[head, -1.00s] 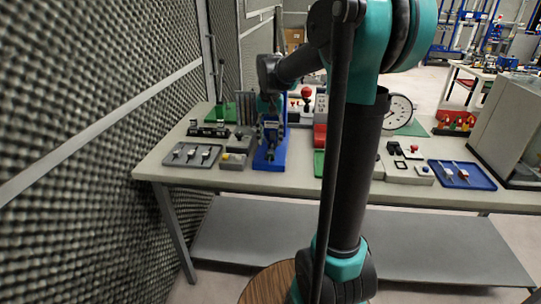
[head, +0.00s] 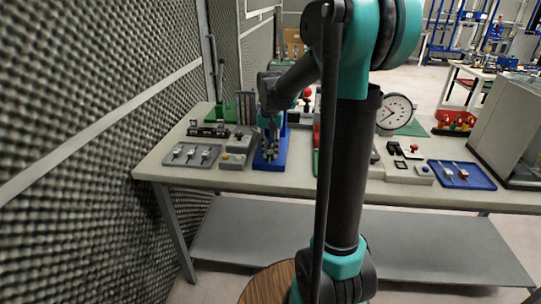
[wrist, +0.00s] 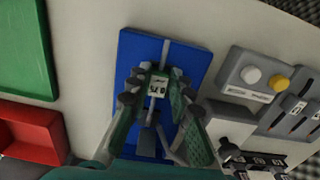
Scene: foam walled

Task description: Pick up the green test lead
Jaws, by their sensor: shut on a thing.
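My gripper (wrist: 159,80) reaches down over a blue tray (wrist: 135,48) in the wrist view. Its two fingers are closed around a small green piece with a pale, dark-marked label (wrist: 158,89), which I take to be the green test lead. The fingers hide most of it, and I cannot tell whether it is clear of the tray. Grey parts lie below and between the fingers. In the head view my gripper (head: 270,139) is over the blue tray (head: 268,166) on the left part of the bench, and the held piece is too small to make out.
A grey box with white and yellow buttons (wrist: 266,80) stands right of the blue tray. A red bin (wrist: 35,128) and a green mat (wrist: 25,50) lie to its left. In the head view, a foam wall (head: 90,130) rises left of the bench (head: 215,180).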

